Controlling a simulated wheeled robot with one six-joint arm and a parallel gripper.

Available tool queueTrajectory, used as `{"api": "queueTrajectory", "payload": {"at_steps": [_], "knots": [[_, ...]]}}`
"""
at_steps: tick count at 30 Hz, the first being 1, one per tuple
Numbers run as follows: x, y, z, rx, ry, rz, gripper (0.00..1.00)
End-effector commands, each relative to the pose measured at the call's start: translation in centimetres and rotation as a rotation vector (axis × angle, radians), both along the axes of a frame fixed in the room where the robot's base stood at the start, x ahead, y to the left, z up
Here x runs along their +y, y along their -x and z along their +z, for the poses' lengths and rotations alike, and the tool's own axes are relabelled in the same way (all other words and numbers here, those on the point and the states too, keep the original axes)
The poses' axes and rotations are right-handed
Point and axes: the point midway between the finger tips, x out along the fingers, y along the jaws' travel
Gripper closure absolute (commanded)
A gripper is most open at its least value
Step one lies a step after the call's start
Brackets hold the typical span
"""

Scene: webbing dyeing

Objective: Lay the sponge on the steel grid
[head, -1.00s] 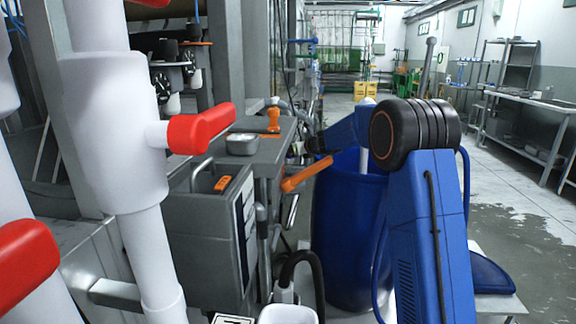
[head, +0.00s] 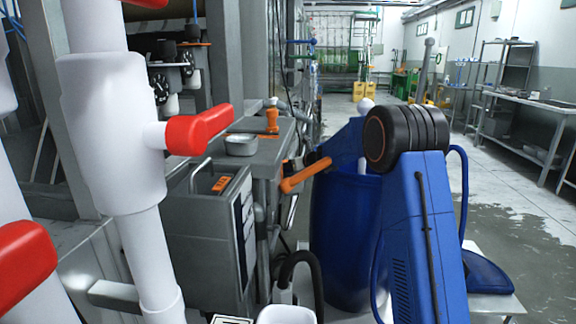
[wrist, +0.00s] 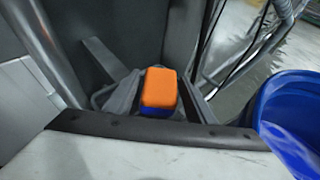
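The sponge is a small block, orange on top and blue below. In the wrist view the sponge (wrist: 159,88) sits between the grey fingers of my gripper (wrist: 160,102), which appear shut on it. I cannot make out the steel grid in either view.
A grey bench (head: 268,150) holds a metal bowl (head: 241,145) and an orange-handled item (head: 272,120). A grey tank (head: 200,235) stands in front of it. A blue barrel (head: 335,240) stands below my arm.

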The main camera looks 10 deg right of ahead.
Motion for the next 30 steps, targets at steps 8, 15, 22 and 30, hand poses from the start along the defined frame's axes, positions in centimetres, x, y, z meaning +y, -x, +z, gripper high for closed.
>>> {"api": "queueTrajectory", "payload": {"at_steps": [8, 15, 22, 30], "knots": [[0.0, 0.0, 0.1, 0.0, 0.0, 0.0, 0.44], [-0.6, 1.1, 0.9, -0.002, 0.0, -0.002, 0.44], [-2.3, 4.4, 2.4, -0.002, 0.0, -0.002, 0.44], [-4.2, 8.2, 4.1, -0.002, -0.001, -0.001, 0.44]]}}
